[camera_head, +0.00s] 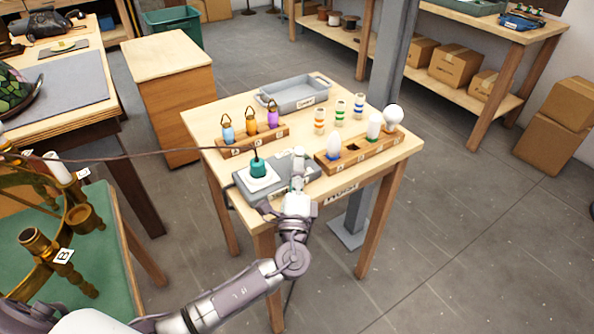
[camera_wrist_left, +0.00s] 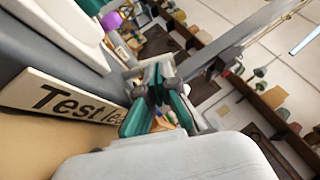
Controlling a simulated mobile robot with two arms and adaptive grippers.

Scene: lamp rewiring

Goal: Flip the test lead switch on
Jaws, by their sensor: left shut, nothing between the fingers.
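The grey test lead box (camera_head: 243,197) sits at the front left of the small wooden table, with a teal lamp holder (camera_head: 258,168) on a white plate on top. My left gripper (camera_head: 298,157) is shut and empty at the right end of the box. I cannot tell whether it touches the box. My right gripper is not in view.
A wooden rack (camera_head: 372,153) with several bulbs stands close to the right of the gripper. Another rack (camera_head: 240,149) holds blue, orange and purple items behind the box. A grey tray (camera_head: 282,97) is at the back. A dark cable (camera_head: 150,156) stretches left from the lamp holder.

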